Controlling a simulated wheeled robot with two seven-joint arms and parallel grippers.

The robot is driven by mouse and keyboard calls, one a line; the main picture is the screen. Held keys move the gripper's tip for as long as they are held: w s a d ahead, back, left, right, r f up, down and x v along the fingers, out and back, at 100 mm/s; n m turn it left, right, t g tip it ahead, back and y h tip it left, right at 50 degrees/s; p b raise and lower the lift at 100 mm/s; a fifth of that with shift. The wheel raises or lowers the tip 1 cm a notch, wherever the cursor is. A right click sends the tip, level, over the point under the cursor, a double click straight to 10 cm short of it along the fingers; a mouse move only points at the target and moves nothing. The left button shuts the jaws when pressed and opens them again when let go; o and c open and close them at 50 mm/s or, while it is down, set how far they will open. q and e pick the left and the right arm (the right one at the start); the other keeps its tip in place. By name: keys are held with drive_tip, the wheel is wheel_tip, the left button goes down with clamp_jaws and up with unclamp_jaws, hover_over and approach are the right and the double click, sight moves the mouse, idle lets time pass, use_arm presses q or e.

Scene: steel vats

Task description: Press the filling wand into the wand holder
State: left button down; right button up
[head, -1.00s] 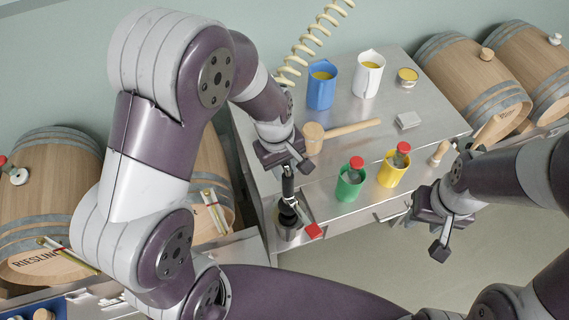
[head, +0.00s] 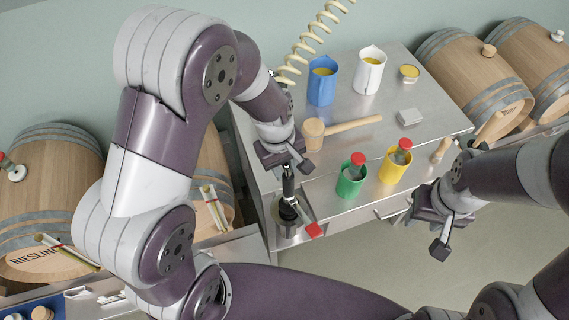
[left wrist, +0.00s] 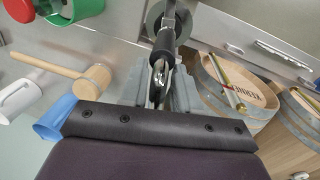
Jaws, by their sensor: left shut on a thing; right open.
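The filling wand (head: 288,184) has a black grip and stands roughly upright below my left gripper (head: 287,170). My left gripper is shut on the wand; the left wrist view also shows the wand (left wrist: 163,48) between the fingers. The wand's lower end is at the dark round wand holder (head: 287,213) on the steel bench's front left corner. I cannot tell how deep it sits. A red piece (head: 314,230) sticks out beside the holder. My right gripper (head: 440,235) is open and empty, in front of the bench on the right.
A coiled hose (head: 305,45) hangs above.

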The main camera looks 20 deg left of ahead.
use_arm(q)
drive_tip(key=shift+f+b, duration=0.45)
drive_tip(key=shift+f, duration=0.35)
drive_tip(key=c, duration=0.8)
unclamp_jaws()
drive_tip(key=shift+o, duration=0.2)
wheel_tip(320, 180, up, 13)
drive_tip(key=a+b, duration=0.1)
drive_tip(key=shift+s+f+b, duration=0.2)
drive_tip(key=shift+s+b, duration=0.1)
drive_tip(key=shift+s, duration=0.15)
drive_tip(key=shift+a, duration=0.1)
